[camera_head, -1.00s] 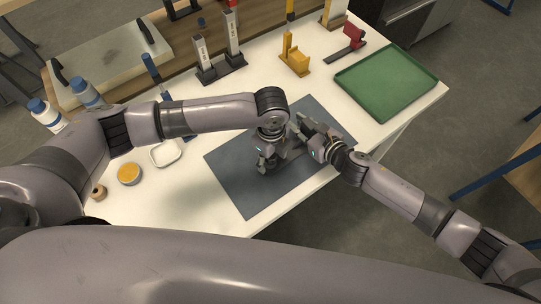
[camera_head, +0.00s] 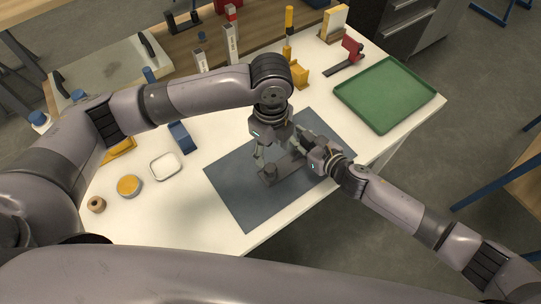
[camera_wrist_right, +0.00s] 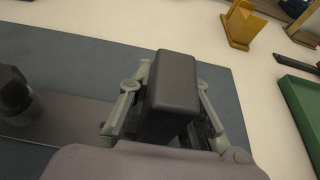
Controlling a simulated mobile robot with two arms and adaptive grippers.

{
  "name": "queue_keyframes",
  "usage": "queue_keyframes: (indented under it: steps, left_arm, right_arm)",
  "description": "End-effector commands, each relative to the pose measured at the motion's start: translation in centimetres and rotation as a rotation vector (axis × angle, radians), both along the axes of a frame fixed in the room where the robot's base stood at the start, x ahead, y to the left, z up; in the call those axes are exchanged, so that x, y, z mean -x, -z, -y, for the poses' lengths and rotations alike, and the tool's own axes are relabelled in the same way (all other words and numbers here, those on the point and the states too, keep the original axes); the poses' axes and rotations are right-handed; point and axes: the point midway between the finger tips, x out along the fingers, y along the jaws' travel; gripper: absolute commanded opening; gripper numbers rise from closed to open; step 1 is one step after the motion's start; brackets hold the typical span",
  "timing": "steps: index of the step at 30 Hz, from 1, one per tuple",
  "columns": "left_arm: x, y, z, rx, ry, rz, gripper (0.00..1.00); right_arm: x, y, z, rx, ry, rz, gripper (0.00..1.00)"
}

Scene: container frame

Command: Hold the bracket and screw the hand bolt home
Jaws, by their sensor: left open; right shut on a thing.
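The bracket (camera_head: 287,171) is a dark flat bar with an upright block, lying on the grey-blue mat (camera_head: 240,196). My right gripper (camera_head: 301,146) is shut on the bracket's block; the right wrist view shows the block (camera_wrist_right: 175,95) between its fingers. The hand bolt (camera_head: 270,172) is a dark round knob standing at the bracket's left end; it also shows at the left edge of the right wrist view (camera_wrist_right: 14,92). How deep it sits is hidden. My left gripper (camera_head: 268,157) is open and empty, above and apart from the bolt.
A green tray (camera_head: 388,94) lies at the right. A yellow holder (camera_head: 300,75) and a red-and-black tool (camera_head: 347,58) stand behind the mat. A white dish (camera_head: 166,166) and an orange-filled bowl (camera_head: 129,186) are at the left. The mat's front part is clear.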

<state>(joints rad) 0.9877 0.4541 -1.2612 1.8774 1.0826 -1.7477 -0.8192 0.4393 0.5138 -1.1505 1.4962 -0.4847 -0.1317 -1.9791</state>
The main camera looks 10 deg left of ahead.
Motion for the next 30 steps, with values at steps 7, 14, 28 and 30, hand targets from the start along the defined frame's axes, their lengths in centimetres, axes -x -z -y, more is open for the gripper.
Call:
queue_keyframes:
  steps: [7,14,28,30]
  left_arm:
    - [0.05,-0.71,-0.02,-0.002,0.000,-0.001,0.51]
    - [0.04,-0.68,-0.01,-0.001,0.000,-0.001,0.51]
    - [0.04,-0.66,-0.01,-0.001,0.000,-0.001,0.51]
    - [0.04,-0.66,-0.01,-0.001,0.000,-0.001,0.51]
  right_arm:
    - [-0.02,-0.05,-0.02,-0.001,0.000,0.000,0.00]
    - [-0.02,-0.05,-0.02,-0.001,0.000,0.000,0.24]
    - [0.00,-0.02,-0.02,0.000,0.000,0.000,0.42]
    - [0.01,-0.02,0.01,0.000,0.000,0.000,0.42]
